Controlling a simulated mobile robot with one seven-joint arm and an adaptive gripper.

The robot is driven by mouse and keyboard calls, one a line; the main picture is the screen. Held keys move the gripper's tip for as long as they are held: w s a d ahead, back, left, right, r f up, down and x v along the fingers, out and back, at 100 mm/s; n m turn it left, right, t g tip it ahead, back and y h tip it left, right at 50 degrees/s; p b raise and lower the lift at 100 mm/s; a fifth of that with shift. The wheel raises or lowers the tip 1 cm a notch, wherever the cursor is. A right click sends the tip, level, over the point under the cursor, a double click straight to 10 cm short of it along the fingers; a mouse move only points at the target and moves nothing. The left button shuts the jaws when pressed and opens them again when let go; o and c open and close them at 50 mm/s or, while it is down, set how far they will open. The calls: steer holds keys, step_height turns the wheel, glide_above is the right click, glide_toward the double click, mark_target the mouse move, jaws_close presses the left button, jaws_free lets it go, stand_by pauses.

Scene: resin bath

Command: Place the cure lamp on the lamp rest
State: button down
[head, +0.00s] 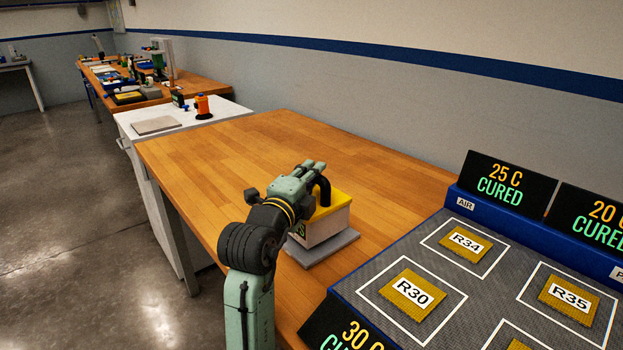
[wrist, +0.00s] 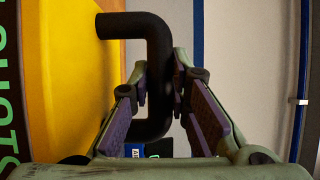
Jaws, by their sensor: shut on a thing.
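The cure lamp (head: 326,225) looks like a pale box with a yellow top and a black bent handle. My gripper (head: 318,182) is shut on that handle, above the box. In the wrist view the black handle (wrist: 157,55) passes between the fingers of my gripper (wrist: 160,88), and the yellow top (wrist: 65,75) fills the left side. A flat grey slab (head: 338,244) lies on the wooden table right under the lamp; I cannot tell whether the lamp touches it. My arm hides part of the lamp's left side. No label marks which slab is the lamp rest.
The wooden table (head: 235,150) is clear behind the lamp. A grey panel (head: 455,287) with yellow labelled plates and black signs stands close on the right. A white table (head: 180,133) at the back left holds another flat slab (head: 156,125) and an orange item (head: 203,107).

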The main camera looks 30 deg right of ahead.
steer(key=shift+f, duration=0.45)
steer(key=shift+f, duration=0.2)
steer(key=c, duration=1.5)
jaws_free()
steer(key=shift+r, duration=0.1)
